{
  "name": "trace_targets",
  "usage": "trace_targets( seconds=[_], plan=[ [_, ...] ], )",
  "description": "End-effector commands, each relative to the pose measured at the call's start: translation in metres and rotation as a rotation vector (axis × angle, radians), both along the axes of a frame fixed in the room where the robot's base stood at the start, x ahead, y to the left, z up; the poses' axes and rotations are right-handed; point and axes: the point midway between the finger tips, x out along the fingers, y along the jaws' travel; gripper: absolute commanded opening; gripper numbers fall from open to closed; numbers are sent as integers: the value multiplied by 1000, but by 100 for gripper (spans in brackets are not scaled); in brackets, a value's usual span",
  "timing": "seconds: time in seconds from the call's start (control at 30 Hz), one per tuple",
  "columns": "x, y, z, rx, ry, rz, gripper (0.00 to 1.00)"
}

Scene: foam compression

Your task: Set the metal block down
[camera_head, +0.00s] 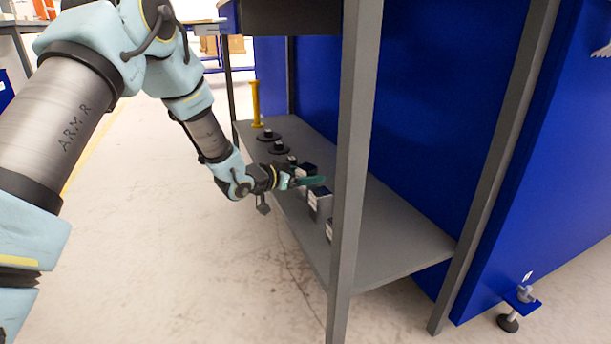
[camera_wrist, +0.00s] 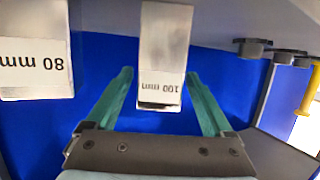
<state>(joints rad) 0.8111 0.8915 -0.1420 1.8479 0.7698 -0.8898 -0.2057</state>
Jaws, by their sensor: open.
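A metal block labelled "100 mm" (camera_wrist: 163,40) stands between the two green fingers of my gripper (camera_wrist: 159,76) in the wrist view. The fingers are spread, with a gap showing on both sides of the block. The wrist view is upside down, so the labels read inverted and the shelf is at the top. In the head view, my gripper (camera_head: 312,181) is low over the grey shelf (camera_head: 395,235), at a block with a white label (camera_head: 319,204). The fingers partly hide what lies behind them.
An "80 mm" block (camera_wrist: 35,55) stands beside it; in the head view a labelled block (camera_head: 329,231) is partly behind the grey table leg (camera_head: 352,160). Black round discs (camera_head: 268,136) and a yellow post (camera_head: 255,104) stand farther back. A blue panel (camera_head: 430,110) closes the right side.

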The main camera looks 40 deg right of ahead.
Motion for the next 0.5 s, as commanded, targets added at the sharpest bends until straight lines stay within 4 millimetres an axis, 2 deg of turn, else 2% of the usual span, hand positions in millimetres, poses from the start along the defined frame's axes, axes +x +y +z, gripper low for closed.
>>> trace_targets(
  seconds=[0.17, 0.5],
  plan=[
    [0, 22, 11, 2, 0, 2, 86],
    [-1, 89, 31, 2, 1, 3, 86]
  ],
)
